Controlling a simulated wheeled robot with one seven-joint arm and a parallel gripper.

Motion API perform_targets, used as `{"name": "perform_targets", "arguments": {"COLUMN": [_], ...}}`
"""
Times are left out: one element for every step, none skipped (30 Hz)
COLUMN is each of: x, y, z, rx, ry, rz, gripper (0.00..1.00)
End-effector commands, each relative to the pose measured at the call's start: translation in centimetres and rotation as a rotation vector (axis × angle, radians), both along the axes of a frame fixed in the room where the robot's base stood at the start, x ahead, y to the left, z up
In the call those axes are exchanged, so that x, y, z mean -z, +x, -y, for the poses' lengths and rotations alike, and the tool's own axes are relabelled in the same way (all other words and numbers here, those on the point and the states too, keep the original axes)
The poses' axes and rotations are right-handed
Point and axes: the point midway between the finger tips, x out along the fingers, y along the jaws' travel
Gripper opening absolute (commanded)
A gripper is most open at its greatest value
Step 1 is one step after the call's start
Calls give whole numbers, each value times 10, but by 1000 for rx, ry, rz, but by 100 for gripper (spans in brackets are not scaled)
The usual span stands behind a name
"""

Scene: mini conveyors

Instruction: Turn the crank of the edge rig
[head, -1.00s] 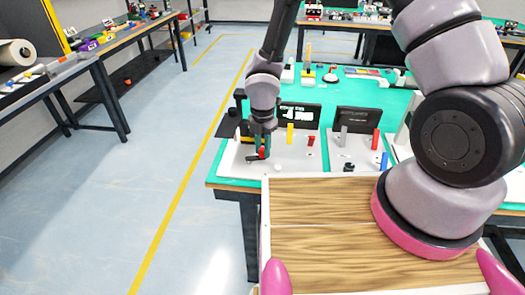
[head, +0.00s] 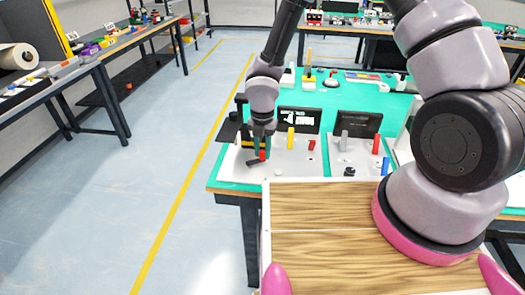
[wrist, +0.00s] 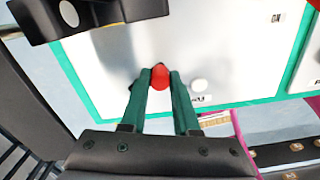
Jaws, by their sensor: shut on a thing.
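The edge rig is a white panel (head: 228,163) at the near left corner of the green-topped table. Its crank has a short dark arm (head: 252,162) and a red knob (head: 263,156). My gripper (head: 262,150) points down at the knob. In the wrist view, the green fingers of my gripper (wrist: 160,82) are closed on either side of the red knob (wrist: 159,76). The crank's pivot is largely hidden in the wrist view. A round white button (wrist: 199,85) sits on the panel just right of the fingers.
A yellow lever (head: 291,138) and a small red switch (head: 311,145) stand right of the crank. A dark display (head: 300,120) stands behind them. A second panel with grey, red and blue levers (head: 385,165) lies further right. Open floor (head: 110,210) lies to the left.

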Motion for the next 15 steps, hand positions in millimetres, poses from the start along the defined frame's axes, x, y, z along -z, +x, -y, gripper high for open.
{"name": "perform_targets", "arguments": {"x": [0,0,0,0,0,0,0,0,0,0,0,-1,-2,-3,-7], "y": [0,0,0,0,0,0,0,0,0,0,0,0,0,0,1], "z": [0,0,0,0,0,0,0,0,0,0,0,0,0,0,0], "rx": [1,1,1,1,1,1,1,1,1,1,1,1,1,2,2], "ry": [0,0,0,0,0,0,0,0,0,0,0,0,1,1,2], "rz": [1,0,0,0,0,0,0,0,0,0,0,0,0,0,1], "gripper": [37,48,59,59,59,59,59,59,59,59,59,59,59,59,59]}}
